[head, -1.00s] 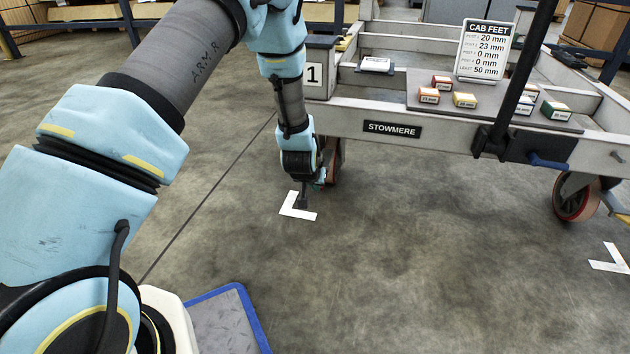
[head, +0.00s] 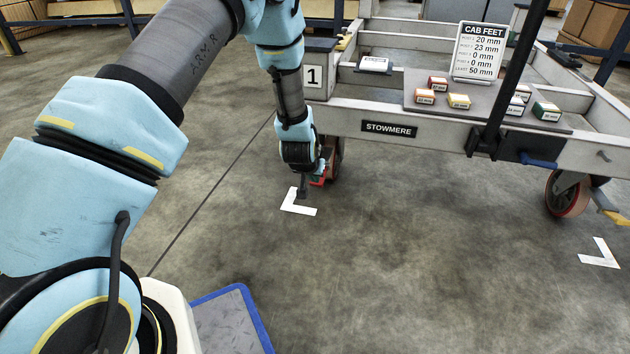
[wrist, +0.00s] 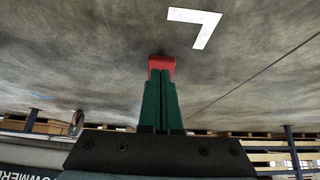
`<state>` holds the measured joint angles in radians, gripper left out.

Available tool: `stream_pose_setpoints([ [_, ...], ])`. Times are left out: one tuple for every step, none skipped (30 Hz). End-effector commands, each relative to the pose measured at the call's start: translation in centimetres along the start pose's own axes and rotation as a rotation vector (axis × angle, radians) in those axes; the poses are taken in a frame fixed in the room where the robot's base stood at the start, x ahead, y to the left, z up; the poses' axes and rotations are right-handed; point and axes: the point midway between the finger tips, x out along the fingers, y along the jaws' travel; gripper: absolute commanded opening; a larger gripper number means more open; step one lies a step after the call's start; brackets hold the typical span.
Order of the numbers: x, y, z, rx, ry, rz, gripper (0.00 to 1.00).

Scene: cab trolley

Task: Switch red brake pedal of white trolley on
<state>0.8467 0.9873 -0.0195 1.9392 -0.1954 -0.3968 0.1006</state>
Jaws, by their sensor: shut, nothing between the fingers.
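The white trolley (head: 350,122) stands at the upper right in the head view, with a "STOWMERE" plate on its front beam. The red brake pedal (head: 317,181) shows as a small red patch beside the front-left wheel (head: 334,160), partly hidden by my gripper. In the wrist view the red pedal (wrist: 162,63) lies right at the tips of the green fingers. My gripper (head: 304,192) points down at the pedal, low over the floor; it also shows in the wrist view (wrist: 160,82). Its fingers are together, with nothing between them. I cannot tell whether they touch the pedal.
A white corner mark (head: 298,208) lies on the floor by my gripper, another (head: 600,254) at the right. The trolley deck carries a "CAB FEET" sign (head: 480,52) and several small boxes. A second wheel (head: 567,195) has a yellow pedal (head: 612,216). The middle floor is clear.

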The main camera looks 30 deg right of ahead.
Motion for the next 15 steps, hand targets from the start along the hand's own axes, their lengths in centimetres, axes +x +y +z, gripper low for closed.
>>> stream_pose_setpoints([
  [-1.5, -0.1, -0.4, -0.001, -0.002, -0.001, 0.00],
  [-2.1, -0.1, 0.2, 0.000, -0.002, -0.001, 0.00],
  [-3.0, -0.1, 0.7, -0.001, -0.003, -0.001, 0.00],
  [-3.6, -0.1, 1.0, -0.001, -0.002, -0.001, 0.00],
  [-4.2, -0.1, 1.4, -0.001, -0.002, -0.001, 0.00],
  [-5.0, -0.1, 1.8, 0.000, -0.002, -0.001, 0.00],
  [-5.5, -0.1, 2.1, 0.000, -0.001, 0.000, 0.00],
  [-6.0, -0.1, 2.4, 0.000, -0.002, 0.000, 0.00],
  [-6.6, -0.1, 2.8, 0.001, -0.001, 0.000, 0.00],
  [-7.0, -0.1, 3.0, 0.001, -0.001, 0.000, 0.00],
  [-7.4, -0.1, 3.3, 0.001, -0.001, 0.000, 0.00],
  [-7.8, -0.1, 3.5, 0.001, 0.000, 0.000, 0.00],
  [-8.1, 0.0, 3.7, 0.001, 0.000, 0.000, 0.00],
  [-8.3, 0.0, 3.9, 0.001, 0.000, 0.000, 0.00],
  [-8.6, 0.0, 4.1, 0.001, 0.001, 0.000, 0.00],
])
